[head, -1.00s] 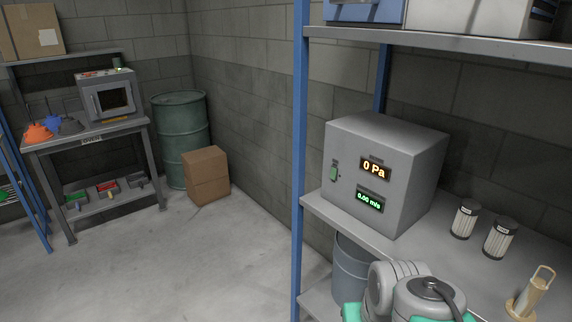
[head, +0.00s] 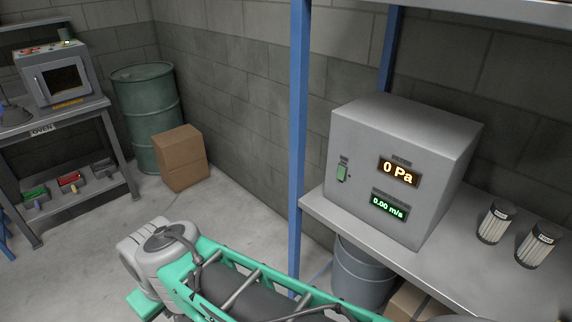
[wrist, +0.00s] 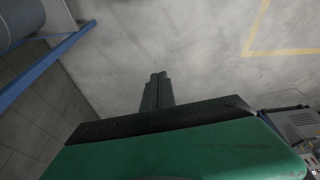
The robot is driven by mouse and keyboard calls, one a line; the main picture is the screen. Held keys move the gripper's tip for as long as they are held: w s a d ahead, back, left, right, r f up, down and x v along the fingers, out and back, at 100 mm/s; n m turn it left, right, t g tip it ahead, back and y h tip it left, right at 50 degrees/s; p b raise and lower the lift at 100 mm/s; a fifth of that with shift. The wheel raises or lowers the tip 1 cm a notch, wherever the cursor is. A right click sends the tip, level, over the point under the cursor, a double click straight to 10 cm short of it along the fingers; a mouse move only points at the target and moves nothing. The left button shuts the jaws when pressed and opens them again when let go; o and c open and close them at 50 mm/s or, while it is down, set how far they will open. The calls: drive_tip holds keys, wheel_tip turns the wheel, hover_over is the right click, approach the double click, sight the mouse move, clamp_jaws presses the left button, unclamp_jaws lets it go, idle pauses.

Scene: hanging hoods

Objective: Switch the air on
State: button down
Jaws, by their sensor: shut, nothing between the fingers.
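A grey metal box (head: 375,205) stands on the right-hand shelf in the head view. Its front has a green switch (head: 342,173) at the left, an amber display (head: 399,172) reading 0 Pa and a green display (head: 388,206) reading 0.00 m/s. My gripper (wrist: 157,76) shows in the wrist view with its two dark fingers together and nothing between them, over bare floor. It is outside the head view, where my green and grey arm shows below and left of the box. The switch is not seen in the wrist view.
A blue shelf post (head: 299,130) stands just left of the box. Two filter cartridges (head: 495,222) stand on the shelf (head: 440,268) to its right. A grey bin (head: 360,272) is below. A cardboard box (head: 181,160), green drum (head: 147,110) and oven (head: 58,78) are at the left.

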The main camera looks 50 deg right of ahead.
drive_tip(key=w+d+r+m+h+p, duration=0.15)
drive_tip(key=d+r, duration=0.25)
drive_tip(key=d, duration=0.6)
drive_tip(key=w+d+r+h+p, duration=0.1)
drive_tip(key=w+d+r+h, duration=0.15)
drive_tip(key=d, duration=0.75)
drive_tip(key=s+d+r+g+h, duration=0.1)
drive_tip(key=s+d+r, duration=0.2)
drive_tip(key=d, duration=0.3)
drive_tip(key=s+d+r+g+h+p, duration=0.1)
drive_tip(key=s+d+r+g+h, duration=0.1)
drive_tip(key=d, duration=0.4)
drive_tip(key=s+d+r+g+h, duration=0.1)
drive_tip(key=s+d+r+h, duration=0.1)
drive_tip(key=s+d, duration=0.4)
drive_tip(key=shift+s+r+g, duration=0.2)
drive_tip(key=shift+r+g, duration=0.1)
drive_tip(key=shift+r, duration=0.6)
drive_tip(key=shift+m, duration=0.25)
